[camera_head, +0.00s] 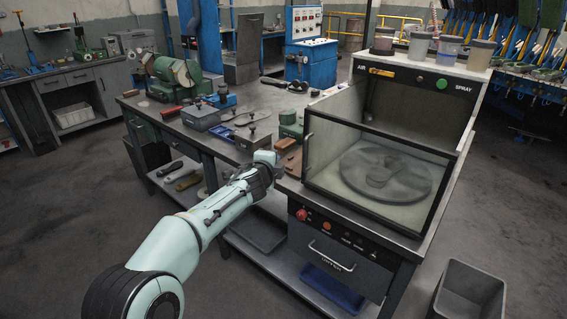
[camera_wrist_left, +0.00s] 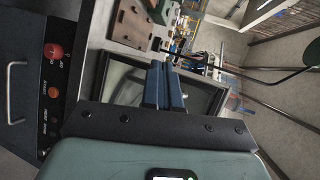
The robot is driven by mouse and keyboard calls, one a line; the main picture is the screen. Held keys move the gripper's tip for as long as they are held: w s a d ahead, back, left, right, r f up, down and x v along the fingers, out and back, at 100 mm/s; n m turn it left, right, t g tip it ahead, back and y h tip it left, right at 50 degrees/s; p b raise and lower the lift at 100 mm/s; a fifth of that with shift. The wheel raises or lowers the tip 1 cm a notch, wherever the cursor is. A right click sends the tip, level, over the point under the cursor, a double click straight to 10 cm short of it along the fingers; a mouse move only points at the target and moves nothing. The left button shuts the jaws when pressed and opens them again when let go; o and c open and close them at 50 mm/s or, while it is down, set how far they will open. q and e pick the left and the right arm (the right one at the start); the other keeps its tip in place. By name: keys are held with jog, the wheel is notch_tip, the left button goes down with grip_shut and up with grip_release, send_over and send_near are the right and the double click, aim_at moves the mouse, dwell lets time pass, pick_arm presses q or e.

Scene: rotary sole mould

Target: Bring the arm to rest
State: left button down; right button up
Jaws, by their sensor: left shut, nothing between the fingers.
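My left arm reaches in from the lower left in the head view. Its gripper (camera_head: 268,165) is near the workbench edge, just left of the spray cabinet (camera_head: 318,160). In the left wrist view the two dark blue fingers (camera_wrist_left: 164,84) are together with nothing between them. The cabinet's glazed front frame (camera_wrist_left: 215,95) shows behind the fingers, apparently apart from them. My right gripper is in neither view.
The workbench (camera_head: 215,143) carries tools, a grey box (camera_head: 200,116) and a green grinder (camera_head: 178,72). A round turntable (camera_head: 385,172) lies inside the cabinet. A grey bin (camera_head: 470,290) stands on the floor at right. Floor at lower left is clear.

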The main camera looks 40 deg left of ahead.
pick_arm(q)
jog(key=s, duration=0.1)
jog(key=s+r, duration=0.1)
jog(key=s, duration=0.3)
jog(key=shift+a+r, duration=0.25)
jog(key=shift+a, duration=0.15)
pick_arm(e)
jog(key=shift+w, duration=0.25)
